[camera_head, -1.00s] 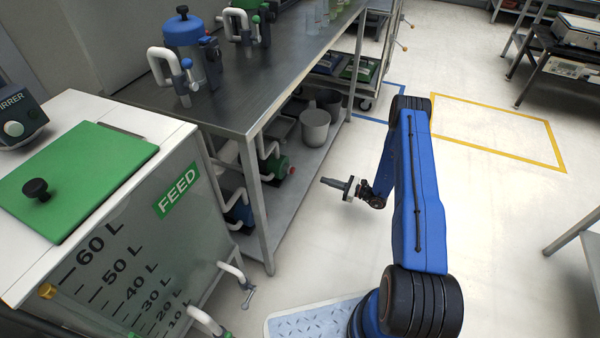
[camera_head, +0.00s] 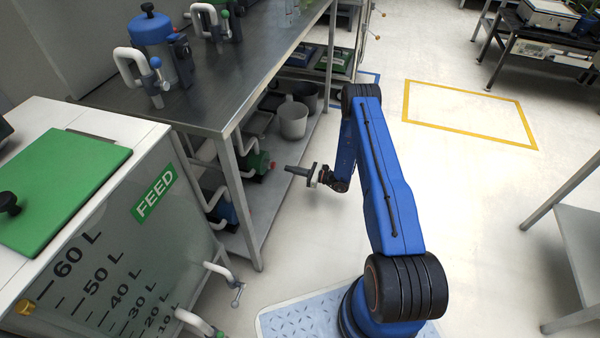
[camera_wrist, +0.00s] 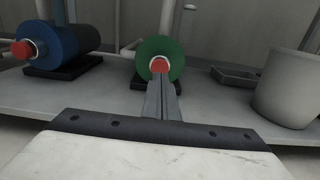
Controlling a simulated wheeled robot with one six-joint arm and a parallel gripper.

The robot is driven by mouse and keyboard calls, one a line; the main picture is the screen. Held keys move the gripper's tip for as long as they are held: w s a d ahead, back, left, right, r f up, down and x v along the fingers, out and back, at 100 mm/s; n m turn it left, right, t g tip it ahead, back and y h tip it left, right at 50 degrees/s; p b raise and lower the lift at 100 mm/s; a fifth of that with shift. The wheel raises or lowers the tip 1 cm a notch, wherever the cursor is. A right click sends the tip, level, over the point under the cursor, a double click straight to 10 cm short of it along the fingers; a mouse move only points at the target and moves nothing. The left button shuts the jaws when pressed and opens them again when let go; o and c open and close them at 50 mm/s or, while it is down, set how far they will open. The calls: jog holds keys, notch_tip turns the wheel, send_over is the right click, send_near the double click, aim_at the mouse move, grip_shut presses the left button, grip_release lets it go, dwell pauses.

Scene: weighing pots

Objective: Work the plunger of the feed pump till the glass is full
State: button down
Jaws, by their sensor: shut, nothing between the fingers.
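My gripper (camera_head: 289,170) is shut and empty, held low at the open side of the lower shelf. In the wrist view its closed fingers (camera_wrist: 161,95) point at the red end of a green pump-like unit (camera_wrist: 146,47); I cannot tell whether they touch it. That green unit (camera_head: 252,160) lies on the lower shelf. On the bench top stands a blue canister (camera_head: 151,33) with a black knob and a white looped handle; a similar green one is behind it. I cannot tell which unit is the feed pump. Clear glassware (camera_head: 286,12) at the top edge is cut off.
A tank labelled FEED (camera_head: 155,195) with a litre scale and green lid (camera_head: 60,185) stands at left. A blue unit (camera_wrist: 67,47) and grey pot (camera_wrist: 290,92) flank the green unit. The steel bench (camera_head: 215,100) overhangs the shelf.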

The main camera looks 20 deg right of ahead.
aim_at(275, 165)
jog(key=shift+x, duration=2.55)
jog(key=shift+a, duration=0.1)
jog(key=shift+x, duration=0.9)
jog(key=shift+s+d, duration=0.1)
jog(key=shift+d, duration=0.25)
jog(key=v, duration=1.3)
jog(key=shift+s+d, duration=0.2)
jog(key=shift+s, duration=0.05)
